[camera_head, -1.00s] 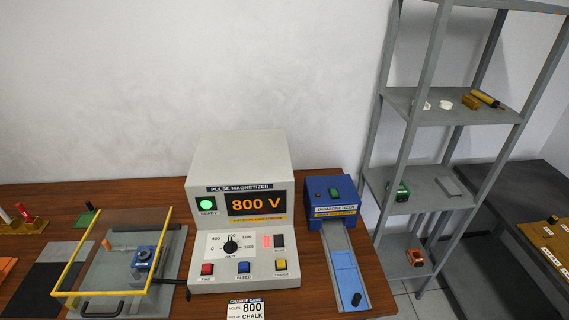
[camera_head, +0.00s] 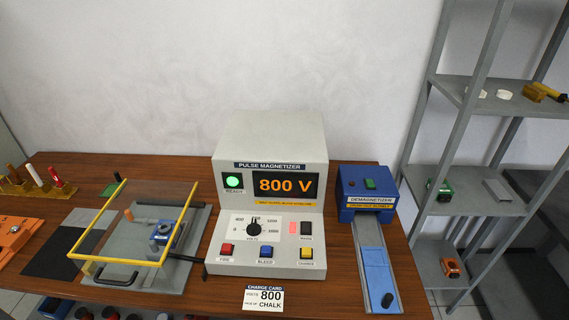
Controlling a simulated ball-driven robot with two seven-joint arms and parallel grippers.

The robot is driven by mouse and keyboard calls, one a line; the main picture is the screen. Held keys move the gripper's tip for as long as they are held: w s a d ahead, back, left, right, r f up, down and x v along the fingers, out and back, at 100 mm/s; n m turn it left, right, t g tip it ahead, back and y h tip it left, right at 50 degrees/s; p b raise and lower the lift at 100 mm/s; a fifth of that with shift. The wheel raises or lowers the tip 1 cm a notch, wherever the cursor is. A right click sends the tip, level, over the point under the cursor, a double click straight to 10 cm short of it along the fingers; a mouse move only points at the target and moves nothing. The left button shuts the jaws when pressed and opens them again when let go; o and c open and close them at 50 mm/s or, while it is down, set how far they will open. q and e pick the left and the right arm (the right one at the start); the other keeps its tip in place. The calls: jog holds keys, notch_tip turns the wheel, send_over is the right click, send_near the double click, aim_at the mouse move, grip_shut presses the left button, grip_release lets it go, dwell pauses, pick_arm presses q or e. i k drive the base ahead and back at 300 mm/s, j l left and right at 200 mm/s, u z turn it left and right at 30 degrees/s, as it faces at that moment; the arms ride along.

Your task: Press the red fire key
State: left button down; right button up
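The red fire key (camera_head: 226,249) is the left of the coloured keys on the sloped front panel of the pulse magnetizer (camera_head: 270,135). A blue bleed key (camera_head: 265,251) and a yellow charge key (camera_head: 306,253) are to its right. The display (camera_head: 284,185) reads 800 V and the green ready lamp (camera_head: 233,180) is lit. The dial (camera_head: 254,229) sits above the keys. Neither of my grippers is in view.
A yellow-framed guard (camera_head: 128,262) stands over a grey fixture with a blue part (camera_head: 162,236), left of the magnetizer. A blue demagnetizer (camera_head: 366,192) with a track stands right. A charge card (camera_head: 264,298) lies in front. A grey shelf (camera_head: 460,180) stands at the right.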

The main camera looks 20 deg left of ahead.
aim_at(226, 248)
jog(key=k+u, duration=0.15)
jog(key=u, duration=0.9)
